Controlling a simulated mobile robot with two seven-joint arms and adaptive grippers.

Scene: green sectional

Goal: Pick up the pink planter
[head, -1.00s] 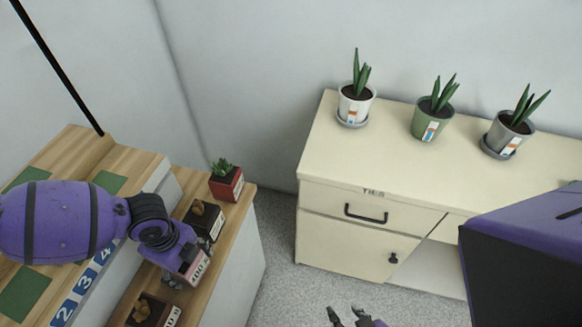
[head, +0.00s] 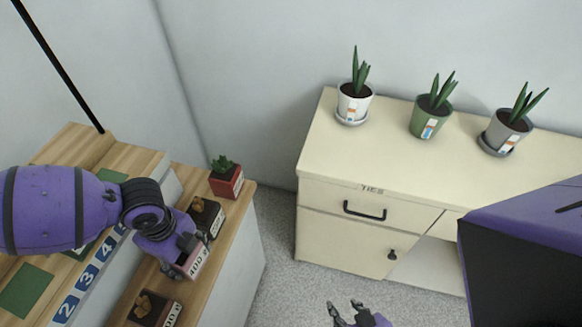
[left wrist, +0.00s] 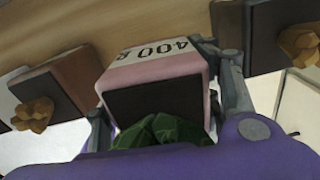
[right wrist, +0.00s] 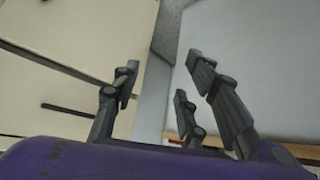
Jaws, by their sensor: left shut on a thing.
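The pink planter (head: 190,262) is at the lower left of the head view, in my left gripper (head: 180,268) by the low wooden shelf. In the left wrist view the planter (left wrist: 160,62) has a white label, dark soil and green leaves, and it sits between the two fingers (left wrist: 163,95) of my left gripper. The fingers are shut on its sides. I cannot tell whether its base touches the shelf. My right gripper (head: 348,314) is open and empty at the bottom of the head view, and its spread fingers show in the right wrist view (right wrist: 160,95).
Dark planters stand behind (head: 206,217) and in front (head: 152,311) of the pink one, near the held planter. A red planter (head: 227,184) is at the shelf's far end. A cream cabinet (head: 340,160) carries three potted plants. Grey floor (head: 275,245) lies between.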

